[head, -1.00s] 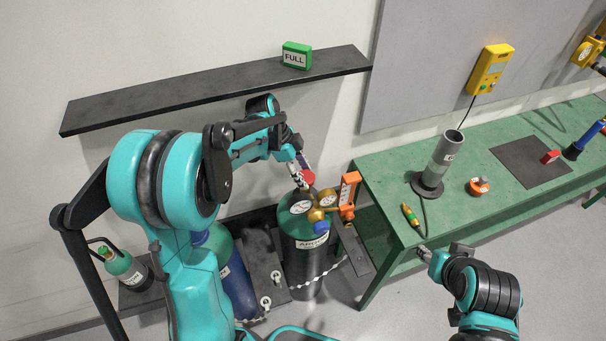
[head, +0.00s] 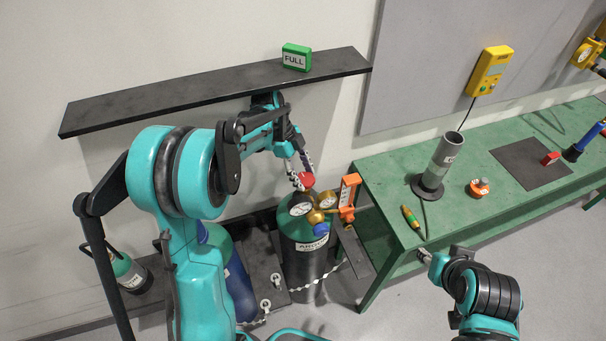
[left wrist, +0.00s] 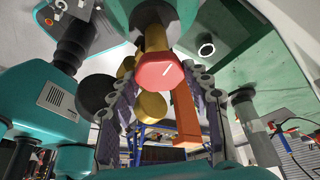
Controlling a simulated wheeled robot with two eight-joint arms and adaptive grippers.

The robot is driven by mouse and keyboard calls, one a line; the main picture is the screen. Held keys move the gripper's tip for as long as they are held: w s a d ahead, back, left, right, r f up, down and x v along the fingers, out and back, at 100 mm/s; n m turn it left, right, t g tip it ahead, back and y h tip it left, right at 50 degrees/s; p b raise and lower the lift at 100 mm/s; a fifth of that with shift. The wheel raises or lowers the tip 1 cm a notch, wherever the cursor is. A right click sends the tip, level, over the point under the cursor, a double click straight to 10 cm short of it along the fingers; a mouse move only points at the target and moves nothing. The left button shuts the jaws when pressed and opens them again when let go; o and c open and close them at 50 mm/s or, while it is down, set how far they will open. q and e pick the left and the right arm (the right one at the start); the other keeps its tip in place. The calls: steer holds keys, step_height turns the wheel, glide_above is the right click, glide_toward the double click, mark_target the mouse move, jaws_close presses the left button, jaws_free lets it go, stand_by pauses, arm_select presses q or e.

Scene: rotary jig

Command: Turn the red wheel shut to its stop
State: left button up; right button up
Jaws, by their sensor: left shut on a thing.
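The red wheel (head: 308,181) sits on top of the green-shouldered argon cylinder (head: 304,246), above the brass regulator with its gauges (head: 300,205). My left gripper (head: 302,178) comes down on the wheel from above and is shut on it.
An orange bracket (head: 348,190) stands close right of the regulator. A blue cylinder (head: 240,284) stands left of the argon one. A black shelf (head: 200,93) with a green FULL block (head: 296,56) is above. The green bench (head: 455,215) is to the right.

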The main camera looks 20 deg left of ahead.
arm_select(q)
steer(key=o, duration=1.1)
steer(key=shift+o, duration=0.2)
